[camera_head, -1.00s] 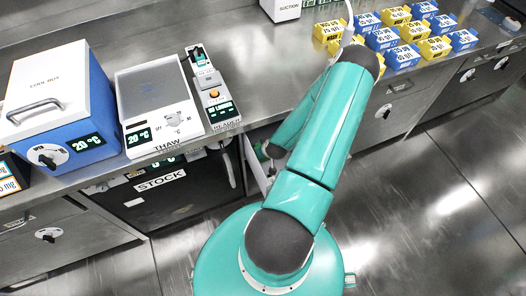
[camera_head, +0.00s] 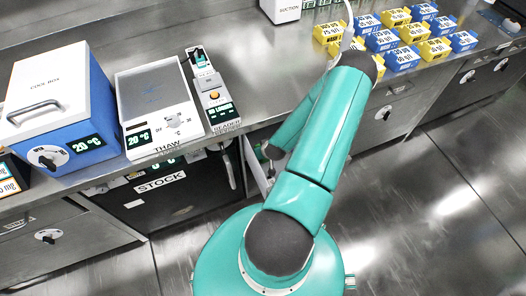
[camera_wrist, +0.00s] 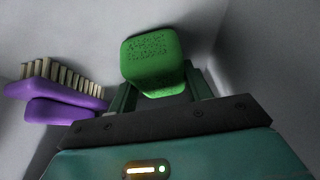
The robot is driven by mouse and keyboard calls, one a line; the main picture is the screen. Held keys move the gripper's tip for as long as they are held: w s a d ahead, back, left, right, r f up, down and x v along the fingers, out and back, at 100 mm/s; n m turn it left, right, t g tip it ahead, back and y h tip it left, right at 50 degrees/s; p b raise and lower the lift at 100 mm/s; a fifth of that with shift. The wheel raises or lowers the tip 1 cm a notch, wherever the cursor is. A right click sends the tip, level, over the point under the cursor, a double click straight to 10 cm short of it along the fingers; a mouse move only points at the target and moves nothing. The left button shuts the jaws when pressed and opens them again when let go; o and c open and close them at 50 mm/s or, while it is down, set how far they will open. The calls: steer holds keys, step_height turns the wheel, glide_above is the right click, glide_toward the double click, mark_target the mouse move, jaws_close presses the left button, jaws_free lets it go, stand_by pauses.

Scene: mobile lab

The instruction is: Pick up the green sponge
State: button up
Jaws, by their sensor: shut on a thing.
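The green sponge (camera_wrist: 152,62) is in the wrist view, upper middle, between the two fingers of my gripper (camera_wrist: 158,95). My gripper is shut on the sponge, which sticks out past the fingertips. The sponge is inside a pale-walled space; I cannot tell whether it touches the floor of it. In the head view my teal arm reaches down to an open drawer (camera_head: 258,172) under the counter, and the gripper and sponge are hidden there.
A purple brush (camera_wrist: 58,98) with pale bristles lies left of the sponge, close to my gripper. Pale walls are near on both sides. On the counter (camera_head: 285,80) stand a cool box (camera_head: 62,85), a thaw plate (camera_head: 158,90), a reader (camera_head: 212,90) and several yellow and blue boxes.

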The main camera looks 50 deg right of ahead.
steer(key=shift+r, duration=0.55)
steer(key=s, duration=0.2)
steer(key=s+d, duration=0.1)
steer(key=s, duration=0.2)
steer(key=s+d, duration=0.1)
steer(key=s, duration=0.2)
steer(key=shift+s, duration=0.15)
step_height(320, 180, up, 14)
steer(key=shift+w+f, duration=0.15)
steer(key=shift+w, duration=0.15)
steer(key=shift+o, duration=1.4)
steer(key=shift+c, duration=1.1)
